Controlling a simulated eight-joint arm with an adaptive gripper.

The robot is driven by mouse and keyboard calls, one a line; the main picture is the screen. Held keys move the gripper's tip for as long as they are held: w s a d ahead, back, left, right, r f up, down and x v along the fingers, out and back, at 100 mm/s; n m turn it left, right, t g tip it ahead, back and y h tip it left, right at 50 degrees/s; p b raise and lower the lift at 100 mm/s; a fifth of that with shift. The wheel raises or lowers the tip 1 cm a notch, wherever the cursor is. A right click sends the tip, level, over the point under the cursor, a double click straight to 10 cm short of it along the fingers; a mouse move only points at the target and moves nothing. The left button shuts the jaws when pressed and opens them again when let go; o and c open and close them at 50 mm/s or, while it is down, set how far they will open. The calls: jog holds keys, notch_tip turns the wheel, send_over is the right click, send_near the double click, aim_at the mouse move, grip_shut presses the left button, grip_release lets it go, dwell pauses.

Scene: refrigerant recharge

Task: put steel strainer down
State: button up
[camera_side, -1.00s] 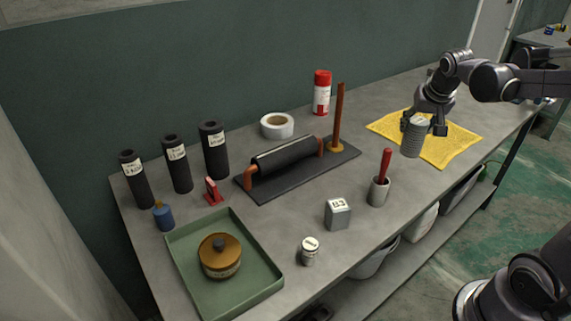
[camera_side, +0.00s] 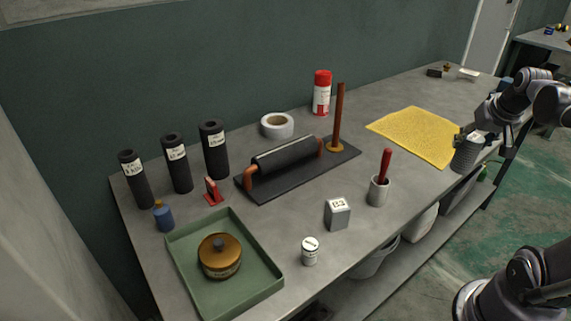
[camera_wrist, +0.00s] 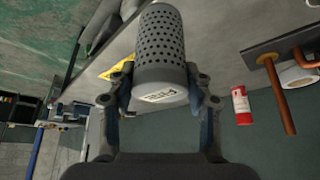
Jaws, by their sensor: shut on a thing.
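The steel strainer (camera_side: 466,154) is a grey cylinder at the right front edge of the bench in the side view, just right of the yellow cloth. In the wrist view the strainer (camera_wrist: 161,55) shows a perforated wall and a white label near its closer end. My gripper (camera_side: 482,137) is shut on it, and in the wrist view its fingers (camera_wrist: 163,88) lie on both sides of the strainer. I cannot tell whether the strainer's bottom touches the bench.
The yellow cloth (camera_side: 420,135) lies flat and empty. A cup with a red-handled tool (camera_side: 379,190), a grey block (camera_side: 338,214) and a small white jar (camera_side: 310,252) stand along the front. A red-capped can (camera_side: 321,95) stands at the back. Bench right of the cloth is fairly clear.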

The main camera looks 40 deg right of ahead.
jog(key=shift+w+a+f, duration=0.65)
jog(key=shift+w+f, duration=0.8)
jog(key=shift+f, duration=0.15)
jog(key=shift+w+a+f, duration=0.65)
jog(key=shift+w+f, duration=0.85)
jog(key=shift+f, duration=0.15)
jog(key=shift+w+a+f, duration=0.65)
jog(key=shift+w+f, duration=0.8)
jog(key=shift+f, duration=0.15)
jog(key=shift+f, duration=0.15)
jog(key=o, duration=1.3)
jog(key=v, duration=1.2)
jog(key=a+f+n+t+y, duration=0.1)
jog(key=a+n, duration=0.3)
jog(key=a, duration=0.6)
jog(key=a+f+n+t+y, duration=0.2)
jog(key=a+n, duration=0.3)
jog(key=a, duration=0.4)
jog(key=shift+w+a+y, duration=0.2)
jog(key=shift+a+y, duration=0.2)
jog(key=shift+y, duration=0.2)
